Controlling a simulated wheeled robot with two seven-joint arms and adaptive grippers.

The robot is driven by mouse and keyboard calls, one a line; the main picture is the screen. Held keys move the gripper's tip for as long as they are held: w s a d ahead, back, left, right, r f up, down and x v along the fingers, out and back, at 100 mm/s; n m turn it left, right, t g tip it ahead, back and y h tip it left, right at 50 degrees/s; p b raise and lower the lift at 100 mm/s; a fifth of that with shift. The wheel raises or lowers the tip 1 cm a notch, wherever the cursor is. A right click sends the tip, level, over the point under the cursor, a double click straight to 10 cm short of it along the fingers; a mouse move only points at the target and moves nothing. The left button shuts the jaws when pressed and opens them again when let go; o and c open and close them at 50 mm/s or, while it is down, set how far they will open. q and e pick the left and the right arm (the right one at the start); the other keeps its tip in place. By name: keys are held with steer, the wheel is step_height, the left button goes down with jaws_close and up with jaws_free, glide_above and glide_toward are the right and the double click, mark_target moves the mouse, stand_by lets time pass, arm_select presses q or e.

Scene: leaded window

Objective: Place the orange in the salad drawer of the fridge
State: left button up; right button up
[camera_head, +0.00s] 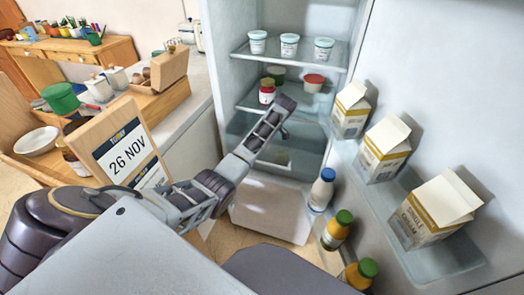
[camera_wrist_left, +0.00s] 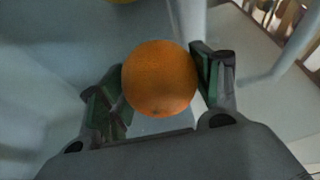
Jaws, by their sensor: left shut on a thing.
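In the left wrist view the orange (camera_wrist_left: 160,82) sits between the two fingers of my left gripper (camera_wrist_left: 161,66), which is shut on it. In the head view my left arm reaches into the front of the open fridge (camera_head: 222,75). Its wrist is in front of the lower compartment. The fingers and the orange are hidden there. The translucent bluish salad drawer (camera_head: 305,163) is low in the fridge, below the shelves, and partly behind my arm. I cannot tell how far it is open. My right gripper is not in view.
White tubs (camera_head: 290,45) stand on the upper shelf. A red-lidded jar (camera_head: 267,91) and other tubs are on the shelf below. The open door at the right holds cartons (camera_head: 383,150) and bottles (camera_head: 337,230). A calendar board (camera_head: 125,150) stands at the left.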

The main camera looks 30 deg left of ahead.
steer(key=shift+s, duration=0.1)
arm_select(q)
steer(key=shift+f, duration=0.7)
step_height(320, 180, down, 3)
steer(key=shift+r+b, duration=0.2)
steer(key=shift+b, duration=0.15)
steer(key=shift+f, duration=0.1)
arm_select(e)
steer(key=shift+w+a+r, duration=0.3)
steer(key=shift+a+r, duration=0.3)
arm_select(q)
steer(key=shift+f, duration=0.1)
